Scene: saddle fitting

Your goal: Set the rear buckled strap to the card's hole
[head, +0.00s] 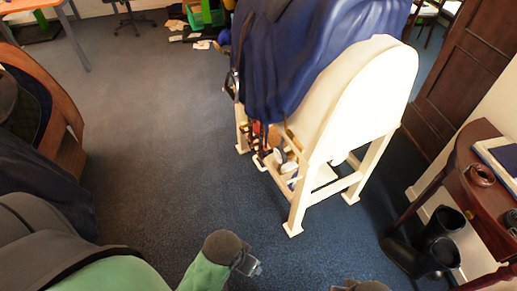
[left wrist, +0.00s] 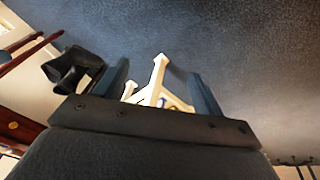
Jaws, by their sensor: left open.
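A cream wooden stand (head: 352,98) stands right of centre in the head view, with a dark blue draped cover (head: 290,60) over it. A dark strap-like piece with a metallic glint (head: 233,84) shows at the cover's left edge; I cannot tell if it is the rear buckled strap. No card or strap holes can be made out. My left gripper (head: 250,265) is low in front of the stand, apart from it, open and empty. In the left wrist view its two fingers (left wrist: 160,76) stand apart, with the stand's legs (left wrist: 157,80) beyond.
The stand's lower shelf holds brushes and small items (head: 278,155). At right, a dark wooden table (head: 462,190) carries a book (head: 500,158), with black boots (head: 437,240) below. A wooden piece of furniture (head: 70,150) is at left. The carpet (head: 160,130) between is clear.

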